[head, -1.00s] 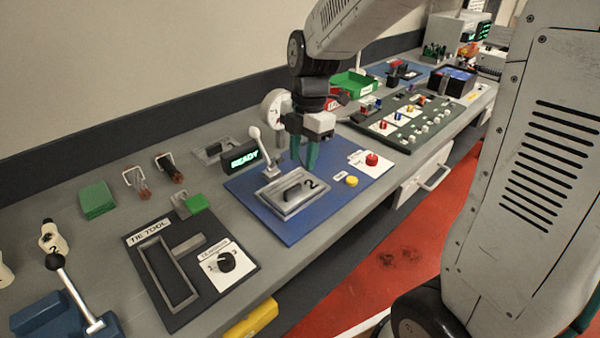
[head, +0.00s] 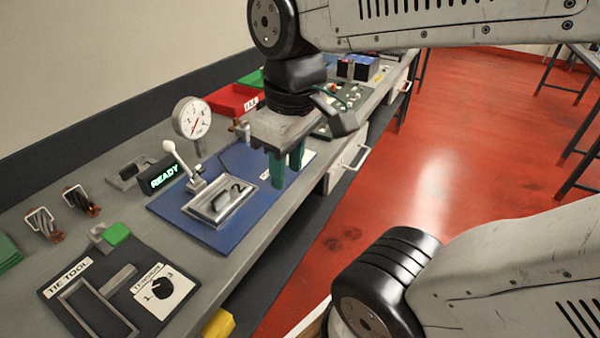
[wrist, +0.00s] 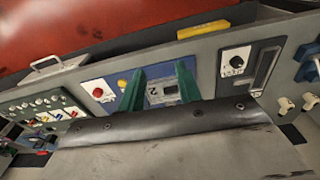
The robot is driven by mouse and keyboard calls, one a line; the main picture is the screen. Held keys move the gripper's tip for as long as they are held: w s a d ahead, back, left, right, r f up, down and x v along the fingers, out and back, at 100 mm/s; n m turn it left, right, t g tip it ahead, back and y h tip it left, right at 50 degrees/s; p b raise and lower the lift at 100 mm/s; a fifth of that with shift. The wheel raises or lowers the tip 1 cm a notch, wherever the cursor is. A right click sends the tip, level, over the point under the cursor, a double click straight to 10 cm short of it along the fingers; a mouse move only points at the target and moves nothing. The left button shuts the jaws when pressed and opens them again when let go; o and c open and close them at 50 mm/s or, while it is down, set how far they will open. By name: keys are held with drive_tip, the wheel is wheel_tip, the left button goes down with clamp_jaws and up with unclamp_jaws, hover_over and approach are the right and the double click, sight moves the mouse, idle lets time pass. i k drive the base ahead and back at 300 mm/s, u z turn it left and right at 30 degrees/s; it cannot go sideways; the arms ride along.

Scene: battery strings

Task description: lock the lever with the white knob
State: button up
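The lever with the white knob (head: 169,147) stands on the blue panel (head: 240,157) in the head view. Its arm leans up and to the left from a metal base at the panel's far side. In front of it lies a grey framed plate (head: 222,203) with a dark handle and a "2". My gripper (head: 287,174) is to the right of the lever and plate, clear of both, with its green fingers pointing down. In the wrist view the fingers (wrist: 160,72) are apart and empty, with the plate showing between them. I cannot make out the lever there.
A dial gauge (head: 192,119) stands behind the lever, and a READY display (head: 162,174) is left of it. The tie tool board (head: 118,277) lies nearer, with a rotary knob. A red bin (head: 232,100) is farther along. The wrist view shows a red button (wrist: 98,92).

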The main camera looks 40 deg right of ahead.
sight(168, 145)
drive_tip(key=u, duration=0.05)
drive_tip(key=k, duration=0.65)
drive_tip(key=u, duration=0.45)
drive_tip(key=i, duration=1)
drive_tip(key=z, duration=0.5)
